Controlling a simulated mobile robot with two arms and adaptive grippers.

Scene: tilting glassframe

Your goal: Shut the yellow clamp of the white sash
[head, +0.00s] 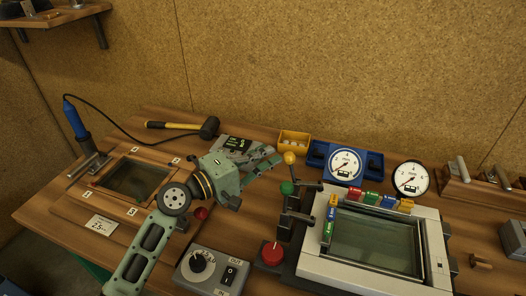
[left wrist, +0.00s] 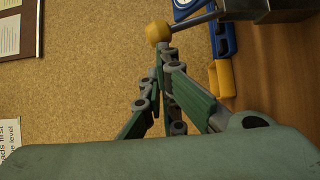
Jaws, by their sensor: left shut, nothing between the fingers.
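The white sash (head: 438,240) lies at the right of the bench and frames a dark glass pane (head: 375,243). At its left edge stand dark clamp levers, one with a yellow knob (head: 289,158) and one with a green knob (head: 287,188). Both levers stand up. My left gripper (head: 276,162) is shut and empty, its tips just left of the yellow knob. In the left wrist view the yellow knob (left wrist: 158,32) is just past the shut fingertips (left wrist: 162,52); whether they touch I cannot tell. My right gripper is not in view.
Small coloured blocks sit along the sash, one yellow (head: 407,205). A second framed pane (head: 133,180) is at left.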

